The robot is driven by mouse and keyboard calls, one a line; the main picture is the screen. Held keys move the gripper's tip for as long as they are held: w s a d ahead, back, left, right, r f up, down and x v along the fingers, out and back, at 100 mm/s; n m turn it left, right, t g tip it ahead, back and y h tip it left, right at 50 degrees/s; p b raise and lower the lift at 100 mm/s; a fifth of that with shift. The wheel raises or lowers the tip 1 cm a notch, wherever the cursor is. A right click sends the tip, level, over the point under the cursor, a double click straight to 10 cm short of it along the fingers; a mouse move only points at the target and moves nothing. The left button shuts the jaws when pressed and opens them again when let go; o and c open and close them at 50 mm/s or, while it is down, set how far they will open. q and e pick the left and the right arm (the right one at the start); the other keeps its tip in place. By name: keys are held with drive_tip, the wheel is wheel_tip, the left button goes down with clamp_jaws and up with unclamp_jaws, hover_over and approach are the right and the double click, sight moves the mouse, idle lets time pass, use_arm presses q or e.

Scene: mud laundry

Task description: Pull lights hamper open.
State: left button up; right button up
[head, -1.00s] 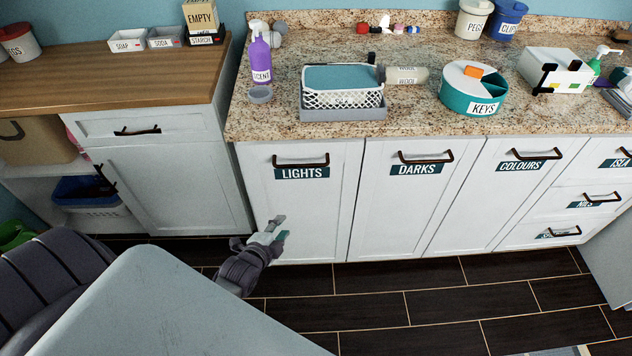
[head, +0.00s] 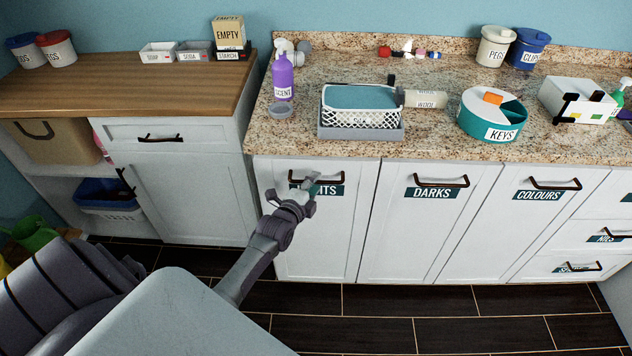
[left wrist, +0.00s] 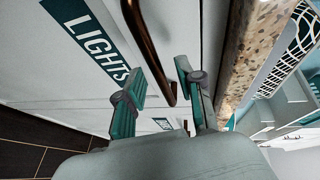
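The lights hamper (head: 325,245) is a white cabinet front under the granite counter, flush with its neighbours and closed. Its dark bronze bar handle (head: 335,183) sits above a teal LIGHTS label, partly hidden by my left gripper (head: 306,187). In the left wrist view, the handle (left wrist: 152,45) runs between the two teal-padded fingers of my left gripper (left wrist: 167,72). The fingers are apart, with a gap beside the bar. The LIGHTS label (left wrist: 90,42) shows to the left. My right gripper is not in view.
The DARKS front (head: 415,240) and COLOURS front (head: 520,235) stand to the right. The granite counter edge (left wrist: 235,60) is close beside the gripper. A white basket (head: 360,117) stands on the counter above. The dark floor (head: 380,300) before the hamper is clear.

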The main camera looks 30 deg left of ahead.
use_arm(q)
drive_tip(key=shift+x, duration=0.85)
drive_tip(key=shift+c, duration=0.3)
clamp_jaws()
